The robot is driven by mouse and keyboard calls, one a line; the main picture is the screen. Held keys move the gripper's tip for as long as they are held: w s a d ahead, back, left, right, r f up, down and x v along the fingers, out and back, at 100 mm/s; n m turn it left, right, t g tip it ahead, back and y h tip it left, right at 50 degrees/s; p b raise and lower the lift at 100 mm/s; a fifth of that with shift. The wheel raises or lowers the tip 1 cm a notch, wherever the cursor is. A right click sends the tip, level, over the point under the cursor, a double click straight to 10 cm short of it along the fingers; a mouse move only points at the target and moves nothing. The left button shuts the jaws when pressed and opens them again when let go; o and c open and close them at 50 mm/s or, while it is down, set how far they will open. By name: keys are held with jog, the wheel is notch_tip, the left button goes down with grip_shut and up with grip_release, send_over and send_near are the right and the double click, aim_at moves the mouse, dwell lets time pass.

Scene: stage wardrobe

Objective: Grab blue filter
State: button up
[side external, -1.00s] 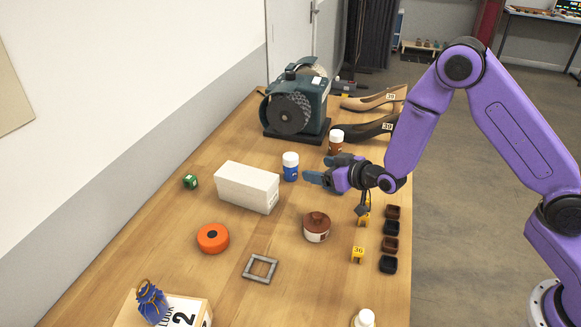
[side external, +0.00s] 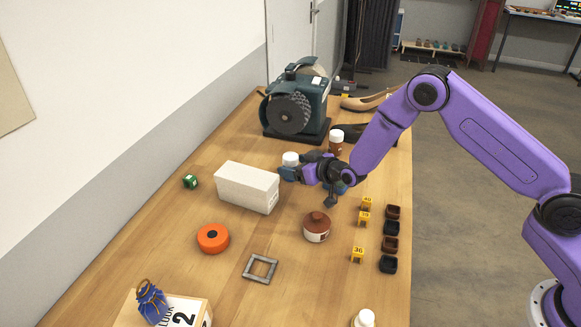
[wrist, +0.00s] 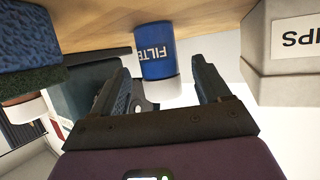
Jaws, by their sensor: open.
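The blue filter bottle with a white cap (side external: 290,158) stands on the table beside the white box. In the side view its blue body is mostly hidden by my gripper (side external: 287,174). In the wrist view, which shows the table at the top, the blue bottle (wrist: 155,52) with "FILTE" lettering appears between my two open fingers (wrist: 160,68). A gap shows on each side of it. The fingers look level with the bottle, and I see no contact.
The white box (side external: 246,187) stands close on the left. A brown-bodied, white-capped bottle (side external: 336,143) and the grinder (side external: 297,105) are behind.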

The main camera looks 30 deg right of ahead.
jog(key=shift+w+a+f, duration=0.1)
jog(key=shift+w+f, duration=0.05)
jog(key=shift+w, duration=0.2)
jog(key=c, duration=1.1)
jog(key=shift+c, duration=0.2)
